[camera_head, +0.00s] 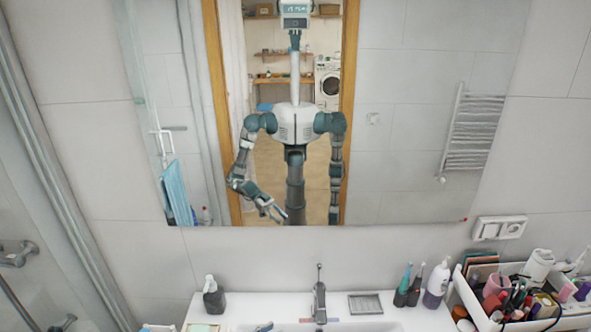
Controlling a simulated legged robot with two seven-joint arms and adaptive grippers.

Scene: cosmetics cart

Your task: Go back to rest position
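My own body shows reflected in the mirror above the sink. In the reflection my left arm, on the left side, is bent at the elbow, and its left gripper (273,209) is held low in front of me. It seems to hold nothing, but its fingers are too small to judge. A small grey-teal tip at the bottom edge of the picture may be part of the same gripper. My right arm hangs straight down in the reflection, with the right gripper (334,214) near the mirror's lower edge. Its fingers cannot be made out.
A white sink (350,327) with a faucet (319,300) lies ahead. A dark soap dispenser (213,297) stands left. Toothbrushes, a pump bottle (437,284) and a white organizer (471,304) full of cosmetics crowd the right. A glass shower wall is at far left.

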